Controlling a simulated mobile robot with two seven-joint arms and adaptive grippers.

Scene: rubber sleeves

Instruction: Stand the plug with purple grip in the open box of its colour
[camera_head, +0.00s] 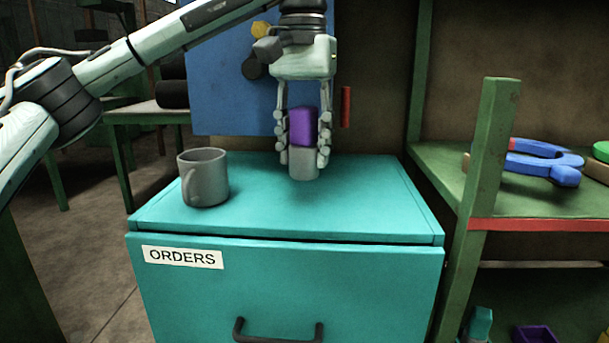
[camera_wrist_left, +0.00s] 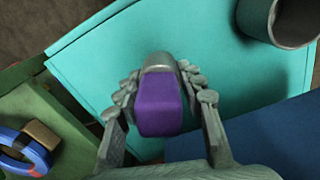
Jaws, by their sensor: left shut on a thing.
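The plug with purple grip (camera_head: 301,128) is upright between the fingers of my left gripper (camera_head: 303,138), which is shut on it. Its grey lower end is at or just above the teal cabinet top; I cannot tell if it touches. In the left wrist view the purple grip (camera_wrist_left: 158,106) sits between the fingers of my left gripper (camera_wrist_left: 162,98). A purple open box (camera_head: 535,334) shows in part at the bottom right, low by the green shelf, cut off by the picture edge. My right gripper is not in view.
A grey mug (camera_head: 203,177) stands on the teal cabinet (camera_head: 350,205), left of the plug. The cabinet has a drawer labelled ORDERS. A green shelf post (camera_head: 490,150) rises at the right, beside a shelf with a blue ring-shaped thing (camera_head: 545,160). The cabinet's right side is clear.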

